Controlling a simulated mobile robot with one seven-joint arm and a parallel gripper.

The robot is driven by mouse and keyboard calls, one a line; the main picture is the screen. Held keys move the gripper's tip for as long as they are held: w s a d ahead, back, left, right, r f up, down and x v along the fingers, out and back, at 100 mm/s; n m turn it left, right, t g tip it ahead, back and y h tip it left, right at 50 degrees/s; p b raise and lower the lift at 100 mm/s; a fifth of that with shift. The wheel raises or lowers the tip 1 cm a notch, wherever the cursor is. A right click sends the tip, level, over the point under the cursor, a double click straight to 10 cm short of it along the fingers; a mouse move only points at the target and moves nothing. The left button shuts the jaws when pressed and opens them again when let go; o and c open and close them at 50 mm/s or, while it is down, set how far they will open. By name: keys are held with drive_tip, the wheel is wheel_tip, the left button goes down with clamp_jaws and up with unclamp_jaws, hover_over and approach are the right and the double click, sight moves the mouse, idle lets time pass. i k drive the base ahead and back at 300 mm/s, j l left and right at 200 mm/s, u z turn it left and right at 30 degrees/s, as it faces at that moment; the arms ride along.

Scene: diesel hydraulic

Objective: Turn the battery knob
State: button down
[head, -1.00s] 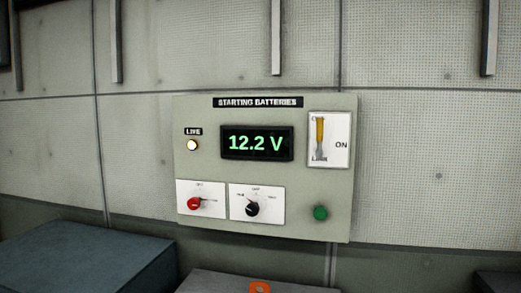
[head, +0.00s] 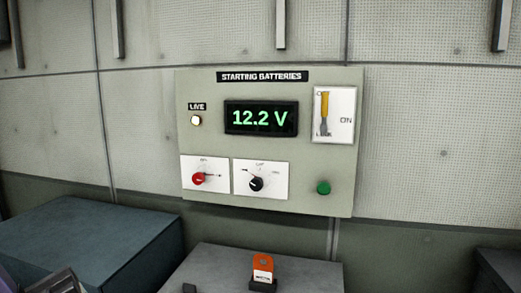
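The grey-green panel (head: 215,140) headed STARTING BATTERIES is on the wall. A red knob (head: 198,179) is on its lower left white plate, and a black knob (head: 257,184) is on the white plate to the right of it. The small lettering around both knobs is too blurred to read, so I cannot tell which is the battery knob. A display (head: 261,118) above them reads 12.2 V. No gripper fingers show in this view.
A round lit lamp (head: 196,120) marked LIVE, a green button (head: 323,188) and a yellow-handled lever (head: 324,108) are also on the panel. Below stand a blue-grey box (head: 90,235) and a dark grey box (head: 215,262) bearing an orange tagged piece (head: 263,264). A dark shape enters at the lower left corner.

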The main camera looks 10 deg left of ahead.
sight(256, 184)
drive_tip(key=i+l+u, duration=0.1)
drive_tip(key=u, duration=0.3)
drive_tip(key=i+l+u, duration=0.15)
drive_tip(key=u, duration=0.2)
drive_tip(key=i+l+u, duration=0.1)
drive_tip(key=u, duration=0.3)
